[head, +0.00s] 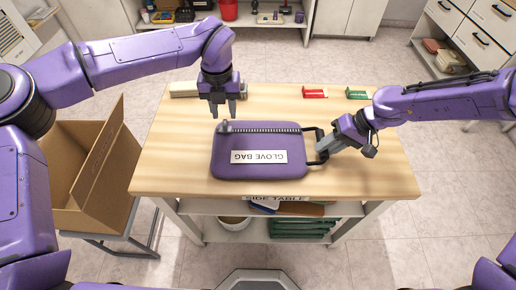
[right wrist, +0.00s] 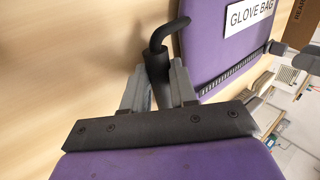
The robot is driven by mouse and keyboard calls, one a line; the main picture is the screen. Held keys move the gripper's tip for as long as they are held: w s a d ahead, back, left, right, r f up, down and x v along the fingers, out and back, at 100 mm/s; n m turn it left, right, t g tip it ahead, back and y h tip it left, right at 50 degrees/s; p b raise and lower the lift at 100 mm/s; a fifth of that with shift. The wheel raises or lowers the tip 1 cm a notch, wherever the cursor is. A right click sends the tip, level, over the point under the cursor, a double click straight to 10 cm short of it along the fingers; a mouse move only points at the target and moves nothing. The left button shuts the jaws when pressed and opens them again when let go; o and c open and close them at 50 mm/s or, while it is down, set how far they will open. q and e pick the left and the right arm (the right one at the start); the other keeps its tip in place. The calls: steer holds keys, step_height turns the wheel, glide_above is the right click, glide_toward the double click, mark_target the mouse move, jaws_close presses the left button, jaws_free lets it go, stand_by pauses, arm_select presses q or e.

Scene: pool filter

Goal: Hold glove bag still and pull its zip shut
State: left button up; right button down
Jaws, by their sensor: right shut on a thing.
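The purple glove bag (head: 230,170) lies flat on the table, its white label upside down in the head view. Its zip (head: 268,130) runs along the far edge, with a small grey piece, apparently the slider (head: 225,127), at the left end. My left gripper (head: 223,113) points down just beyond that end, its fingers apart and empty. My right gripper (head: 318,149) is shut on the bag's black handle (head: 308,134) at the right side. In the right wrist view the handle (right wrist: 158,62) stands between the fingers, beside the bag (right wrist: 212,40).
The wooden side table (head: 370,175) has clear room around the bag. A red box (head: 315,92), a green box (head: 357,93) and a pale block (head: 184,90) lie along its far edge. An open cardboard box (head: 85,165) stands left of the table.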

arm_select(q)
steer(key=shift+r, duration=1.1)
arm_select(e)
steer(key=c, duration=0.8)
jaws_free()
steer(key=shift+r, duration=0.1)
steer(key=v, duration=1.2)
